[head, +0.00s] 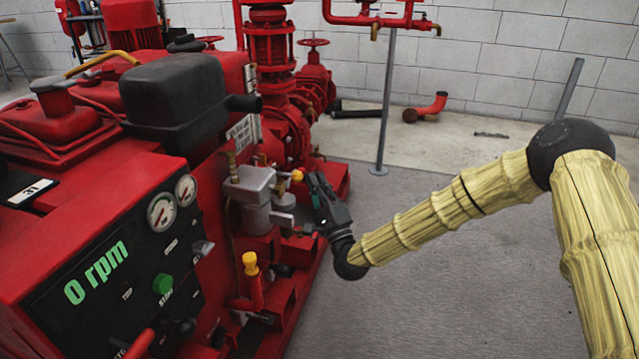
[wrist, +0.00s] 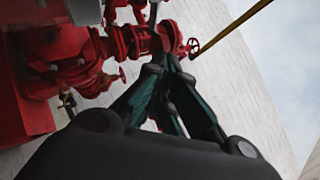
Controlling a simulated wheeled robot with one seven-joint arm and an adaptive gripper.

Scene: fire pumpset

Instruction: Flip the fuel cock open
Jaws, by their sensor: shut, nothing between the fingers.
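A grey metal fuel unit (head: 255,190) with a bowl below it is mounted on the side of the red pumpset. A small yellow-orange knob (head: 297,176) sticks out at its right side; it looks like the fuel cock's handle, but its exact position is too small to tell. My gripper (head: 314,180) is just right of this knob, with a small apparent gap; I cannot tell whether they touch. In the wrist view the fingers of my gripper (wrist: 165,58) come together with nothing visible between them. The cock cannot be made out clearly there.
The control panel (head: 130,260) reads 0 rpm and has a green button (head: 163,284). A second yellow-topped red part (head: 251,275) stands below the fuel unit. Red pipework and valves (head: 290,110) rise behind. The grey floor (head: 440,290) to the right is clear.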

